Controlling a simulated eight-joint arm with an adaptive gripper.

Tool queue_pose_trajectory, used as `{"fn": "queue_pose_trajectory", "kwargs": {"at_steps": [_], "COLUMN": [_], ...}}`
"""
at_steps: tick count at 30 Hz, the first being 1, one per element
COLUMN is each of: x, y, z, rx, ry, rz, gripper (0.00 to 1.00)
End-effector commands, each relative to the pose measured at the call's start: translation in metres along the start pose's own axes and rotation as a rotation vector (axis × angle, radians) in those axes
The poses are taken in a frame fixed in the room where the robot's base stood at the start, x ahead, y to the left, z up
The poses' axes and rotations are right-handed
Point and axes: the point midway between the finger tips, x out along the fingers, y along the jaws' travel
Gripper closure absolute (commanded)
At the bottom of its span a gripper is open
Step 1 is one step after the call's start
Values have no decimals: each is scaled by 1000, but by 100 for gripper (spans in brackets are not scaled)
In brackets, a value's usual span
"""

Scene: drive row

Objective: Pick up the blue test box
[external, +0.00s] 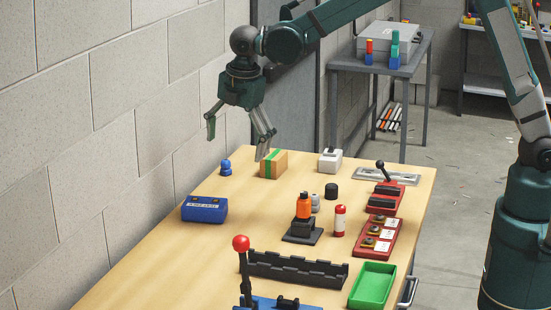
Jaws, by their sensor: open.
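The blue test box (204,211) sits on the wooden table near its left edge. It is a low blue block with dark details on top and small lettering on its front. My gripper (237,143) hangs above the far left part of the table, higher than the blue test box and farther back. Its two fingers are spread wide and nothing is between them. The right finger partly overlaps the cardboard box in the picture; I cannot tell whether they touch.
A small blue knob (225,167) and a cardboard box with green tape (274,164) stand behind the blue test box. A block wall (130,110) runs along the left. A red-knobbed lever (241,243) and a black rack (290,269) stand in front. Table around the box is bare.

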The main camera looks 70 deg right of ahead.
Motion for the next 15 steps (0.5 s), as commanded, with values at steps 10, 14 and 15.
{"fn": "queue_pose_trajectory", "kwargs": {"at_steps": [10, 14, 15], "x": [48, 68, 73], "y": [32, 41, 43], "z": [-36, -50, -54], "rx": [-175, -240, -259], "ry": [-29, -37, -40], "rz": [-54, -74, -80], "gripper": [10, 10, 10]}}
